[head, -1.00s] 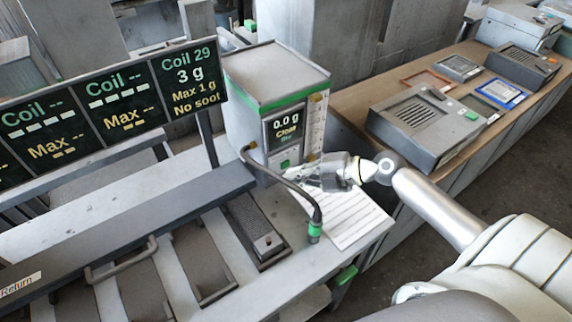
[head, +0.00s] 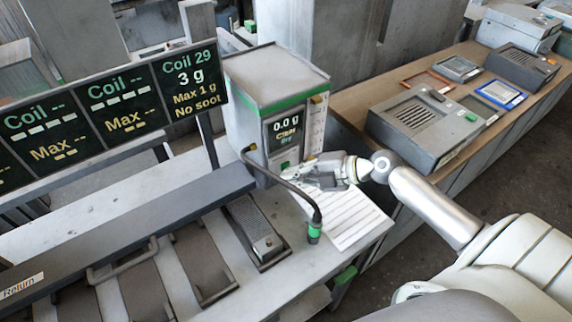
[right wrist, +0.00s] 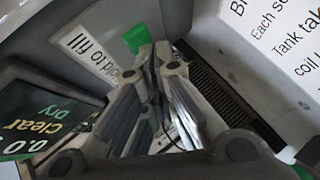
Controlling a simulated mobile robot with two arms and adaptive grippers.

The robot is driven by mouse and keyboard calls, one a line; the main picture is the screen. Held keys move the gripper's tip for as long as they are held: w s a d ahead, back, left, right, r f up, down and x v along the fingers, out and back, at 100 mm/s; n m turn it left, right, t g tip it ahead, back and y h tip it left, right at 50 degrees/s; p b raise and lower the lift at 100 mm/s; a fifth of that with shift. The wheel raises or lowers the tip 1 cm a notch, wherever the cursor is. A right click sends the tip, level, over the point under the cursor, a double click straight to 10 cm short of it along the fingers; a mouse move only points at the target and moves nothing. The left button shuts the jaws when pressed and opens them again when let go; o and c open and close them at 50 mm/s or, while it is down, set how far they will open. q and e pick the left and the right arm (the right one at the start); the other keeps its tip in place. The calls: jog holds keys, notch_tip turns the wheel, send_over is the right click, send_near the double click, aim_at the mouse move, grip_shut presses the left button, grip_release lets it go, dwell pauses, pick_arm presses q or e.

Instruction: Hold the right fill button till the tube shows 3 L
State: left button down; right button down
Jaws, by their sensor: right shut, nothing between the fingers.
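The fill button is a green patch beside a "…old to fill" label in the right wrist view (right wrist: 137,38), and it shows low on the front of the grey unit in the head view (head: 285,166). The unit's display (head: 284,129) reads 0.0 g, Clear, Dry. A pale marked strip (head: 317,125), perhaps the tube, runs up the unit's right edge; its level is too small to read. My right gripper (head: 312,172) is shut and empty, just right of the button. In the right wrist view its tips (right wrist: 157,52) lie close by the green patch; contact cannot be told. My left gripper is out of view.
A dark hose with a green-banded nozzle (head: 314,230) arches in front of the unit, close to my gripper. A printed sheet (head: 350,218) lies on the bench below. A display board (head: 110,108) stands left, above dark trays. Grey devices sit on the wooden counter (head: 350,100).

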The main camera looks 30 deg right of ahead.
jog(key=shift+w, duration=0.4)
dwell(0.6)
jog(key=shift+s+p, duration=0.15)
jog(key=shift+p, duration=0.2)
dwell(5.1)
jog(key=shift+s+p, duration=0.35)
jog(key=shift+s, duration=0.35)
jog(key=shift+s+d+p, duration=0.15)
jog(key=shift+s+p, duration=0.95)
jog(key=shift+s, duration=1.35)
